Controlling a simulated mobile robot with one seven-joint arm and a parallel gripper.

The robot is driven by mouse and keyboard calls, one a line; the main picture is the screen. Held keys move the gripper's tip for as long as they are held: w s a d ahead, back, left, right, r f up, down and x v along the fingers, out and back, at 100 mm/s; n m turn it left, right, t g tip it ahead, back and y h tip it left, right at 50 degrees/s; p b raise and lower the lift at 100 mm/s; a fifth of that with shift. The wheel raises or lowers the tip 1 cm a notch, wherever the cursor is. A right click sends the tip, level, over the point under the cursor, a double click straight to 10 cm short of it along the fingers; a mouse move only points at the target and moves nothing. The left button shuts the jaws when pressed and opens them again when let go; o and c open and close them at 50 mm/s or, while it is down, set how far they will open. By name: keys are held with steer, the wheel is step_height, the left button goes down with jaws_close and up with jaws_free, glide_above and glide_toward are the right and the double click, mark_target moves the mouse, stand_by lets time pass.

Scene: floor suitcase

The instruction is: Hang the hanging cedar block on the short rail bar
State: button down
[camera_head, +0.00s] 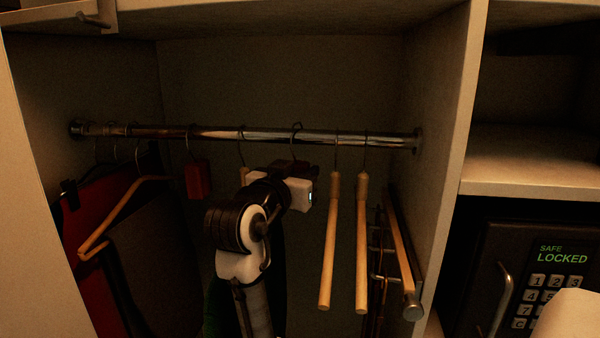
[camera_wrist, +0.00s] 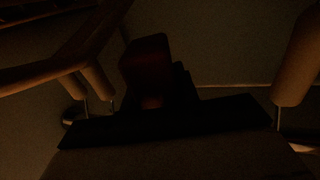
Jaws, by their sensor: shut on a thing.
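The rail bar (camera_head: 270,136) runs across the closet. My gripper (camera_head: 306,169) is just below it, right of the middle, shut on a dark brown block, the cedar block, mostly hidden by my gripper in the head view. A reddish-brown block (camera_wrist: 148,62) shows at the jaws in the dark wrist view. A thin wire hook (camera_head: 296,128) rises above my gripper, its curved top at and slightly above the bar. I cannot tell whether it rests on the bar. Another red block (camera_head: 198,179) hangs from the bar left of my arm.
Wooden hangers (camera_head: 328,250) hang close to the right of my gripper. A red garment (camera_head: 95,235) and a wooden hanger (camera_head: 115,215) hang at the left. The closet's right wall (camera_head: 440,150) is near; a locked safe (camera_head: 520,270) stands beyond it.

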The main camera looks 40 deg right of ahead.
steer(key=shift+f, duration=0.3)
stand_by(0.4)
steer(key=c, duration=1)
jaws_free()
steer(key=shift+o, duration=0.2)
steer(key=v, duration=1.4)
steer(key=shift+p, duration=0.3)
steer(key=shift+d, duration=0.1)
